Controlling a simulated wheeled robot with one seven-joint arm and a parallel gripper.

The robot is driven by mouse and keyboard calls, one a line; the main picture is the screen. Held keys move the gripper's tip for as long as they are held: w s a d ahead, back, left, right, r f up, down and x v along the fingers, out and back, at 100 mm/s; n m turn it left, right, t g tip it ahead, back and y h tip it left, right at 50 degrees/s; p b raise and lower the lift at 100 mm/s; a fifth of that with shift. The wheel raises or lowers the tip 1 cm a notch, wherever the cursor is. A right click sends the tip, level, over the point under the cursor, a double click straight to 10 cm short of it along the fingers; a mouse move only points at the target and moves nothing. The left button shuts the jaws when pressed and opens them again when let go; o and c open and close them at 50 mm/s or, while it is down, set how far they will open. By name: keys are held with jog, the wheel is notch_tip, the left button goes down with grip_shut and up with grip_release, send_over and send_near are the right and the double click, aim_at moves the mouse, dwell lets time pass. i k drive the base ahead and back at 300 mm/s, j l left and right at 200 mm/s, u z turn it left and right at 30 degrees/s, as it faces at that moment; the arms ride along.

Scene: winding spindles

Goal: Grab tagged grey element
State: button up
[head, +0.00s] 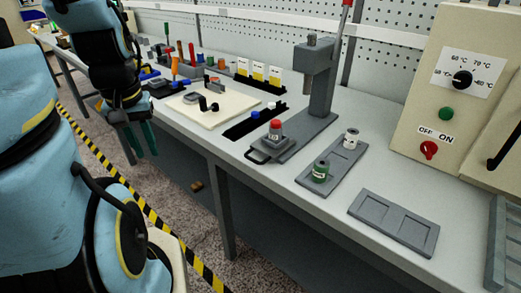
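Small upright spindles stand on the bench's right half. One pale grey-white spindle (351,138) with a dark mark stands at the far end of a grey two-place plate (335,160). A green spindle (320,171) with a white label stands at its near end. A grey piece with a red top (275,129) and a small white label sits on the press base. I cannot tell for sure which one is the tagged grey element. My gripper (141,140) hangs at the left, in front of the bench edge, far from all three. Its teal fingers are apart, with nothing visible between them.
The grey press (320,75) with a red lever rises behind the spindles. An empty grey two-place plate (394,221) lies at the right front. A control box (440,100) stands at the back right. Tools and a cream board (208,106) crowd the bench's left part.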

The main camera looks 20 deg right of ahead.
aim_at(275, 136)
jog(key=k+l+u, duration=0.2)
jog(key=u, duration=0.15)
jog(key=k+l+u, duration=0.35)
jog(key=k+u, duration=0.15)
jog(key=u, duration=0.25)
jog(key=l, duration=0.05)
